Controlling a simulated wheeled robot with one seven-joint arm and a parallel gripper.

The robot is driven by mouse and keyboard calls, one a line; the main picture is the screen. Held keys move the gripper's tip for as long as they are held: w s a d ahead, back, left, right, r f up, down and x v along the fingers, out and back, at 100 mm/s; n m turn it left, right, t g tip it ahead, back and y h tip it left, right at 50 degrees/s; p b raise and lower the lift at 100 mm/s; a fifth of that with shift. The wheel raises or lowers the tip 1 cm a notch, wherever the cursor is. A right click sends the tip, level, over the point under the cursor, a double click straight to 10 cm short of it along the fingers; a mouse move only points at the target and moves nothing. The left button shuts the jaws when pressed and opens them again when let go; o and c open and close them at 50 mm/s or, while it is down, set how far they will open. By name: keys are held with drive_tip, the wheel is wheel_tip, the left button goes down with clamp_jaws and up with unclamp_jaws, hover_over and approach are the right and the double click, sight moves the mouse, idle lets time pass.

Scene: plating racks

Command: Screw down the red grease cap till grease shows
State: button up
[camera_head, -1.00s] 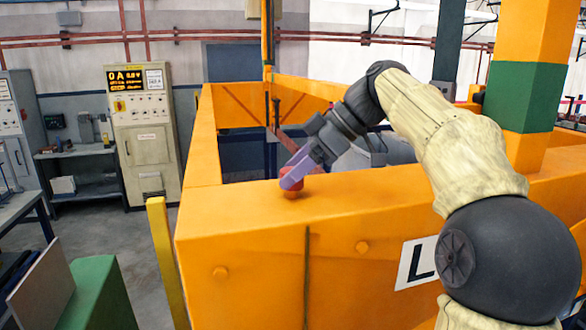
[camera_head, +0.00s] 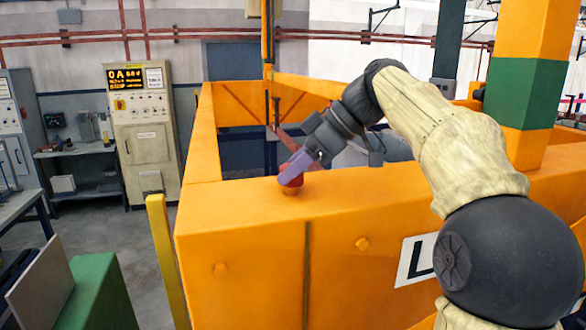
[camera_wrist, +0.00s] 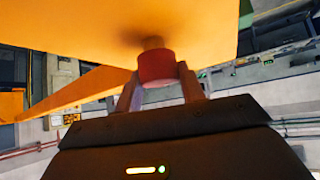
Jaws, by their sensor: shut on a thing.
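The red grease cap (camera_head: 291,181) sits on a small stem on top of the orange beam (camera_head: 240,210), near its left end. It also shows in the wrist view (camera_wrist: 157,68), where the cap is on a short brownish stem (camera_wrist: 153,43) against the orange surface. My gripper (camera_head: 293,172) has pale purple fingers and comes down at a slant from the upper right. In the wrist view its fingers (camera_wrist: 157,84) stand on both sides of the cap, shut on it. No grease can be made out around the cap; the stem area is dark and shaded.
An orange post with a green band (camera_head: 525,95) rises at the right. A yellow post (camera_head: 166,260) stands left of the beam. A control cabinet (camera_head: 145,135) and a bench (camera_head: 80,165) stand further back. The frame's inside is open behind the beam.

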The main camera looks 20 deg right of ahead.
drive_tip(key=shift+f+b, duration=0.15)
drive_tip(key=shift+b, duration=0.15)
drive_tip(key=shift+s+m+t+h+b, duration=0.1)
drive_tip(key=shift+m+t+h+b, duration=0.3)
drive_tip(key=shift+m+t+b, duration=0.6)
drive_tip(key=m+t+h+b, duration=0.1)
drive_tip(key=m+b, duration=0.1)
drive_tip(key=shift+a+m+b, duration=0.15)
drive_tip(key=shift+m+b, duration=0.2)
drive_tip(key=shift+m, duration=0.05)
drive_tip(key=m+t+h+b, duration=0.1)
drive_tip(key=m+h, duration=0.1)
drive_tip(key=shift+m, duration=0.3)
drive_tip(key=m+h, duration=0.1)
drive_tip(key=m+t+h, duration=0.1)
drive_tip(key=shift+r+m, duration=0.25)
drive_tip(key=shift+m, duration=0.15)
drive_tip(key=m+h+p, duration=0.1)
drive_tip(key=m+h, duration=0.1)
drive_tip(key=m+h+p, duration=0.1)
drive_tip(key=m, duration=0.2)
drive_tip(key=shift+a+r+h+p, duration=0.1)
drive_tip(key=shift+a+h+p, duration=0.05)
drive_tip(key=shift+h+p, duration=0.25)
drive_tip(key=m+h+p, duration=0.2)
drive_tip(key=m+h, duration=0.1)
drive_tip(key=m, duration=0.1)
drive_tip(key=shift+g, duration=0.4)
drive_tip(key=shift+f, duration=0.2)
